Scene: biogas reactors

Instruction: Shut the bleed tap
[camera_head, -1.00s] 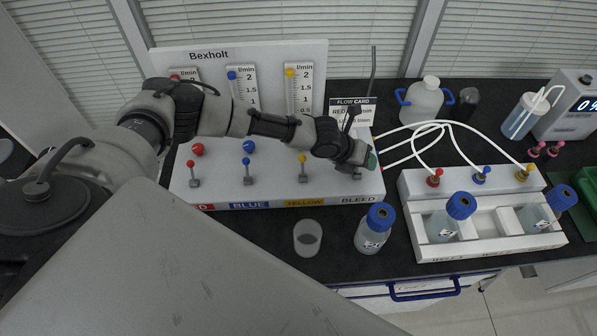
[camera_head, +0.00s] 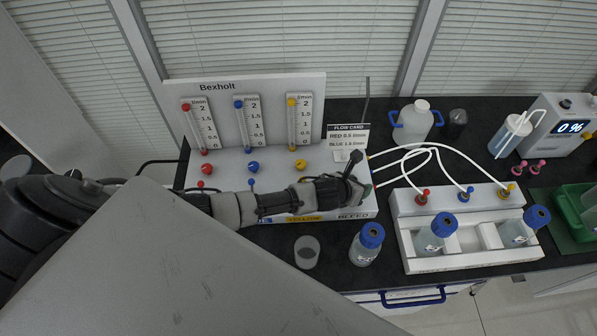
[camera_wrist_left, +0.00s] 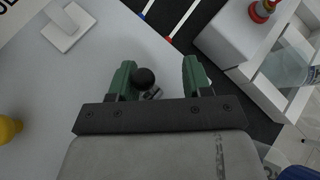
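The white Bexholt flow panel (camera_head: 262,88) stands at the back of the bench, with the BLEED label (camera_head: 353,216) at the right end of its base. My left gripper (camera_wrist_left: 158,78) is over that end. In the left wrist view its green fingers are apart. A black round knob (camera_wrist_left: 145,78) on a small metal stem, apparently the bleed tap, lies between them, close to the left finger. In the head view my arm and gripper (camera_head: 362,187) hide the tap. Whether a finger touches the knob I cannot tell. My right gripper is not in view.
Red (camera_head: 206,169), blue (camera_head: 253,167) and yellow (camera_head: 301,165) knobs sit below the flow tubes. A clear cup (camera_head: 307,252) and a blue-capped bottle (camera_head: 367,245) stand before the panel. White hoses (camera_head: 408,153) run right to the bottle rack (camera_head: 470,258).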

